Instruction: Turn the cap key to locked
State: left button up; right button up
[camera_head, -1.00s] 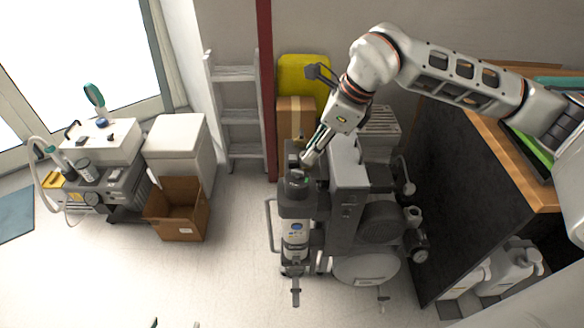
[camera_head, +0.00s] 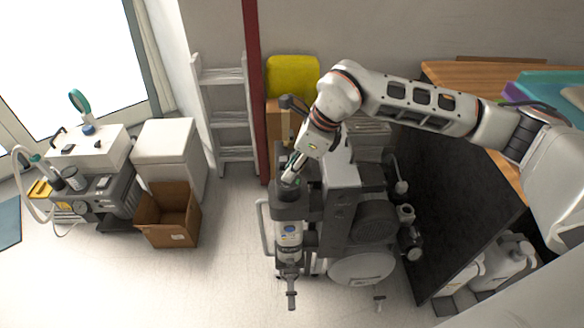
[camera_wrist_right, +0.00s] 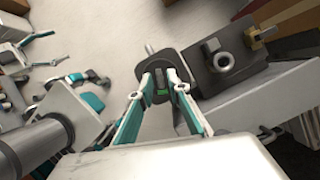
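The grey compressor unit (camera_head: 340,213) stands on the floor in the middle of the head view. A dark cap (camera_head: 290,196) tops its upright white cylinder (camera_head: 290,234). My right gripper (camera_head: 291,178) points down onto this cap from above. In the right wrist view, the fingertips (camera_wrist_right: 162,78) are over the dark cap (camera_wrist_right: 150,60), with a narrow gap between them. A small dark part with a green mark (camera_wrist_right: 162,92), perhaps the cap key, shows between the fingers. I cannot tell whether they grip it or only straddle it.
A wooden bench with a dark side panel (camera_head: 455,205) stands to the right. A red post (camera_head: 256,100), a grey ladder (camera_head: 222,120) and a yellow container (camera_head: 292,76) are behind. An open cardboard box (camera_head: 168,228) stands left.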

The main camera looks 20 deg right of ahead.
grip_shut()
jog(key=shift+r+m+p, duration=0.2)
jog(key=shift+m+p, duration=0.1)
jog(key=shift+p, duration=0.2)
jog(key=shift+f, duration=0.2)
jog(key=shift+o, duration=2.3)
grip_release()
jog(key=shift+r, duration=0.1)
jog(key=v, duration=1.1)
jog(key=shift+s+r, duration=0.2)
jog(key=shift+r, duration=0.2)
